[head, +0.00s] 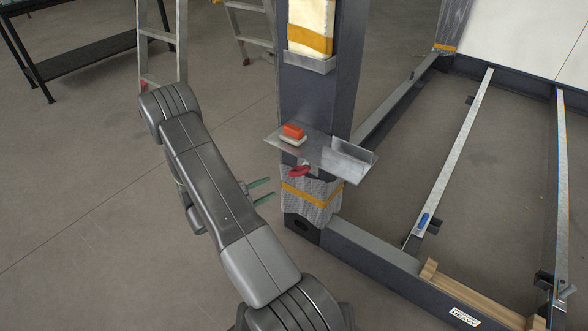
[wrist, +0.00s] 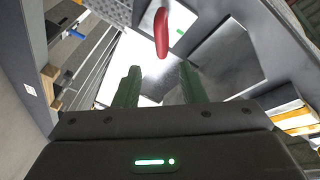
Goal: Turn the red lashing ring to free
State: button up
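The red lashing ring (head: 299,171) shows just below the metal shelf on the dark post, above the grey wrapped padding. In the wrist view the red ring (wrist: 161,32) is an elongated loop ahead of the fingertips, near the top centre. My gripper (head: 271,189) is left of the post, slightly lower than the ring and apart from it. In the wrist view my gripper (wrist: 160,85) has its two green fingers spread with nothing between them. The ring's mounting is mostly hidden.
Padding with an orange strap (head: 313,196) wraps the post below. A ladder (head: 162,38) stands behind.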

aim_at(296, 175)
jog(key=b+x, duration=0.1)
jog(key=x, duration=1.1)
jog(key=shift+d+b, duration=0.1)
jog(key=shift+b, duration=0.3)
jog(key=shift+f, duration=0.15)
grip_shut()
